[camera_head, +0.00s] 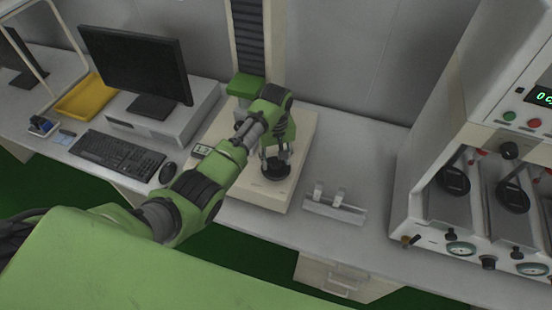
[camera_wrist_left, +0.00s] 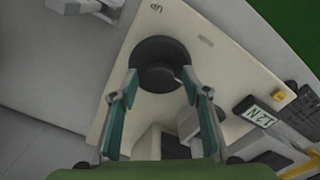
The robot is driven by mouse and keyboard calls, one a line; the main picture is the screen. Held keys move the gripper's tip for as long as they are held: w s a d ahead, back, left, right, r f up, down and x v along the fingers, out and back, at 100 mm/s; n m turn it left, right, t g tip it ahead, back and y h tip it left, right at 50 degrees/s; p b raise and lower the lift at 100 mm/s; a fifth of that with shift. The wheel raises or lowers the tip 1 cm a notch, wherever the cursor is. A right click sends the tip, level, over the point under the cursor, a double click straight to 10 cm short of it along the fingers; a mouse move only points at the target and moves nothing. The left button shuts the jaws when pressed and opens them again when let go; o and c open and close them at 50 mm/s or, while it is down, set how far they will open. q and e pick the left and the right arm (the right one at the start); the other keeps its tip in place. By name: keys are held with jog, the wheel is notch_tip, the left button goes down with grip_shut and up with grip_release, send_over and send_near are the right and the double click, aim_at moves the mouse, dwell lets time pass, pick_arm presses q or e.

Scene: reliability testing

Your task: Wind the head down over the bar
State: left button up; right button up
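The test stand's beige base (camera_head: 300,165) carries a tall dark column (camera_head: 247,40) with a green block (camera_head: 245,86) low on it. A round black knob or wheel (camera_head: 279,171) sits on the base; in the wrist view it (camera_wrist_left: 158,50) lies beside an "UP" marking. My left gripper (camera_head: 275,157) points down at the black wheel. In the wrist view its fingers (camera_wrist_left: 160,90) are open at either side of the wheel's near edge; contact cannot be told. My arm hides much of the stand's middle, and I cannot make out the bar. My right gripper is out of view.
A metal fixture with two uprights (camera_head: 335,205) lies to the right. A keyboard (camera_head: 115,154), mouse (camera_head: 169,172) and monitor (camera_head: 135,62) are left; a large panelled machine (camera_head: 440,180) stands right.

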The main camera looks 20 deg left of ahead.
aim_at(276, 161)
pick_arm(q)
notch_tip(276, 161, up, 12)
dwell(0.7)
dwell(0.4)
